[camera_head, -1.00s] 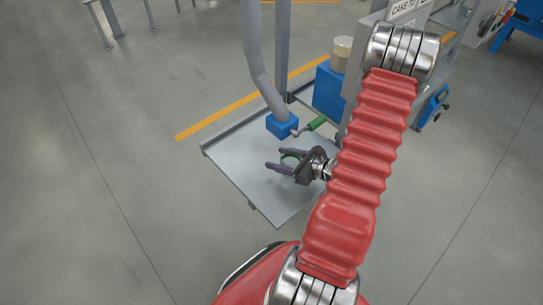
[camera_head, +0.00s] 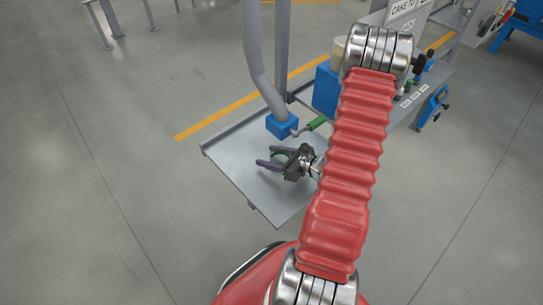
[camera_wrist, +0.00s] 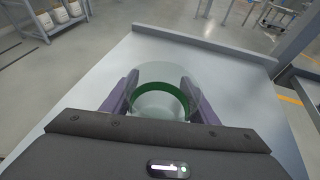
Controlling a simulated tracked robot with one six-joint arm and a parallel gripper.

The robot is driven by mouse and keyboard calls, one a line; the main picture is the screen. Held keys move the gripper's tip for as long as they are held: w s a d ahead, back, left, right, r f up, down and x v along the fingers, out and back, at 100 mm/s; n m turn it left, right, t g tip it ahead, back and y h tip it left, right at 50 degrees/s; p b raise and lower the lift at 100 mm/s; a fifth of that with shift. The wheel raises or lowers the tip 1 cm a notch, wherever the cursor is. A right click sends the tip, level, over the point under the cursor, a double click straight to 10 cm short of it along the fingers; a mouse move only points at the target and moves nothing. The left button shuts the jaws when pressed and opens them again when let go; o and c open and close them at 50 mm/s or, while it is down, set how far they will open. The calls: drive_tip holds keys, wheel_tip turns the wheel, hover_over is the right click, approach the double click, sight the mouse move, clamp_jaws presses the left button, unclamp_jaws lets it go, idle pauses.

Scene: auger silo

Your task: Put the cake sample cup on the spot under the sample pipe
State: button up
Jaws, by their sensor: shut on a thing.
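The sample cup, a clear cup with a green band (camera_wrist: 158,89), is between the two purple fingers of my gripper (camera_wrist: 160,100) in the wrist view. My gripper is shut on it. In the head view my gripper (camera_head: 276,161) is over the grey metal tray (camera_head: 237,168), and the cup (camera_head: 280,155) shows small between its fingers. The grey sample pipe (camera_head: 256,60) ends in a blue block (camera_head: 282,125) above the tray, behind my gripper. I cannot tell whether the cup touches the tray. No marked spot is clear to see.
A green-handled lever (camera_head: 316,123) sticks out from the blue block, close to my gripper. A blue box (camera_head: 327,90) and a control panel (camera_head: 410,98) stand at the right. The tray has a raised rim (camera_wrist: 205,40) at its far side.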

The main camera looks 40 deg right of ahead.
drive_tip(key=o, duration=1)
drive_tip(key=shift+o, duration=0.2)
drive_tip(key=v, duration=1.2)
drive_tip(key=shift+a, duration=0.1)
idle(0.3)
